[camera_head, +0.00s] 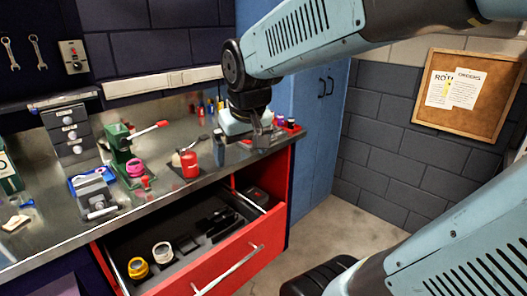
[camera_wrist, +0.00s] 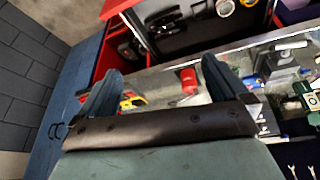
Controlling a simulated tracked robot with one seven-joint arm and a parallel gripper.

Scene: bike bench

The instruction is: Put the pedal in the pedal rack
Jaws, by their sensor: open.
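My gripper (camera_head: 260,133) hangs over the right end of the metal bench top. In the wrist view its two fingers (camera_wrist: 162,70) are spread apart with nothing between them. I cannot pick out the pedal or the pedal rack for certain. Several dark pieces (camera_head: 217,221) lie in the open red drawer (camera_head: 240,262), and dark shapes (camera_wrist: 165,22) show there in the wrist view; they are too dark to name. A small yellow-and-black object (camera_wrist: 132,100) lies on the bench beside the left finger, partly hidden by my gripper.
A red cup (camera_head: 189,163) stands on the bench, left of my gripper. A green press (camera_head: 124,150) and a grey vise (camera_head: 95,196) are farther left. Yellow (camera_head: 138,267) and white (camera_head: 162,253) rolls sit in the drawer. A blue cabinet (camera_head: 318,130) stands behind the bench's right end.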

